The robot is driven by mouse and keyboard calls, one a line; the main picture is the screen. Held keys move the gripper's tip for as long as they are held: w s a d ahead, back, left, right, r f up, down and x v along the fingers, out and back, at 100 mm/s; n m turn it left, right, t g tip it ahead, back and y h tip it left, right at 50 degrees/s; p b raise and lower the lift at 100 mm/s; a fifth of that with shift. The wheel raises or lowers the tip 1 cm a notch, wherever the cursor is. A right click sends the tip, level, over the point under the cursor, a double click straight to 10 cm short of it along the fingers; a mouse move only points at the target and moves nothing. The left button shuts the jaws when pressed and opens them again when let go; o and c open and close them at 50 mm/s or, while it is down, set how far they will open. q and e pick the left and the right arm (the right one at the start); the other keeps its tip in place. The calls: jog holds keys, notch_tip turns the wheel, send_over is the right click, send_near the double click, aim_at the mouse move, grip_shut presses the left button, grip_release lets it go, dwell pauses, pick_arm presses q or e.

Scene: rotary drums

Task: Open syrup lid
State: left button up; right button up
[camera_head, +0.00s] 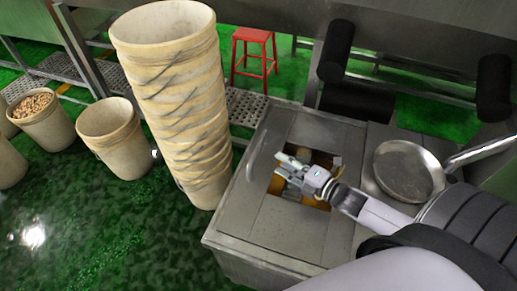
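A grey metal syrup box (225,236) stands at centre right. Its top has a square opening with amber syrup (318,160) showing inside. A curved pale handle (258,154) stands at the opening's left, seemingly on the lid; the lid's own outline is hard to make out. My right gripper (280,166) reaches in from the right over the opening, its fingers apart and pointing left toward the handle. It appears open and empty, with a gap between it and the handle. The gripper hides much of the opening. My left gripper is not in view.
A round metal pan (404,171) with a long handle lies on the box top at right. A tall stack of tan buckets (180,90) stands close left of the box. More buckets (118,140) stand further left. A red stool (254,55) is behind.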

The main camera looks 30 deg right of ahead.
aim_at(258, 149)
jog(key=x, duration=0.9)
jog(key=shift+w+f, duration=0.15)
jog(key=shift+w, duration=0.15)
jog(key=shift+w+a, duration=0.25)
jog(key=shift+w, duration=0.3)
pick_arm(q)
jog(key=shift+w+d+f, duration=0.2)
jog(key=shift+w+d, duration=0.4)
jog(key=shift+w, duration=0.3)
pick_arm(e)
jog(key=shift+f, duration=0.1)
jog(key=shift+c, duration=0.2)
jog(key=c, duration=0.8)
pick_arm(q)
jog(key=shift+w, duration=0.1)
pick_arm(e)
grip_shut()
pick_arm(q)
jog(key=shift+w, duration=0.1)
